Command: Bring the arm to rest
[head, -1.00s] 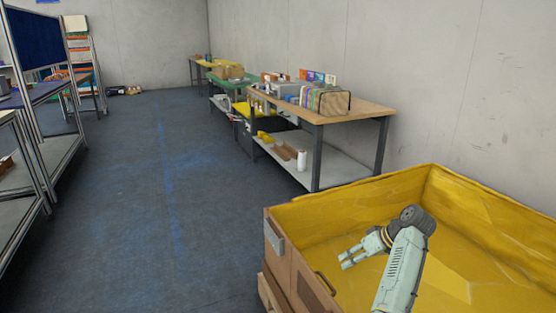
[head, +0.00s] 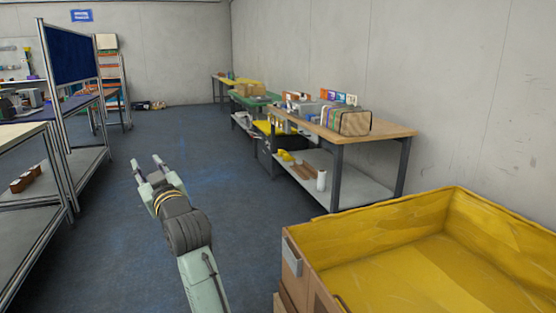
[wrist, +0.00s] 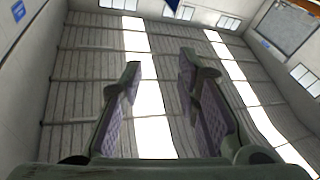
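My gripper (head: 149,168) is raised over the open floor, left of the yellow-lined box in the head view. Its two fingers are spread apart with nothing between them. In the wrist view my gripper (wrist: 160,85) also shows two separate fingers with purple pads and an empty gap. Behind them that view shows only the ceiling with bright light strips and upper walls, so the gripper points upward. My arm reaches up from the bottom edge of the head view.
The yellow-lined box (head: 318,259) stands at the lower right. A wooden-topped workbench (head: 388,131) with boxes on it stands along the right wall. Metal-framed shelving (head: 62,165) stands on the left. The blue floor aisle (head: 130,240) between is clear.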

